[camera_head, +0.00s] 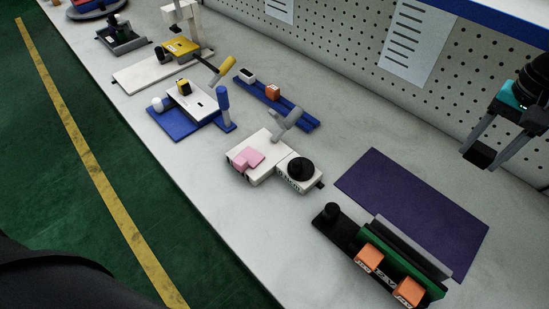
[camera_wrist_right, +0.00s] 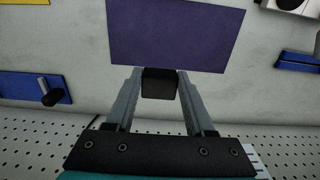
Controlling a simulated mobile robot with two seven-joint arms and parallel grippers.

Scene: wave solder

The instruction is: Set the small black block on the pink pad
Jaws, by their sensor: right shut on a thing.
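The small black block (camera_head: 478,156) is held between the fingertips of my right gripper (camera_head: 482,148), at the right of the head view. In the right wrist view the block (camera_wrist_right: 159,84) sits between the two grey fingers, raised above the bench. The pink pad (camera_head: 246,158) lies on a white device (camera_head: 268,146) near the middle of the bench, well to the left of the gripper. Nothing rests on the pad. My left gripper does not show.
A purple mat (camera_head: 415,200) lies between the gripper and a black-green fixture (camera_head: 405,255) with orange blocks. A blue rail (camera_head: 275,100) is behind. The pegboard wall (camera_head: 340,40) bounds the back.

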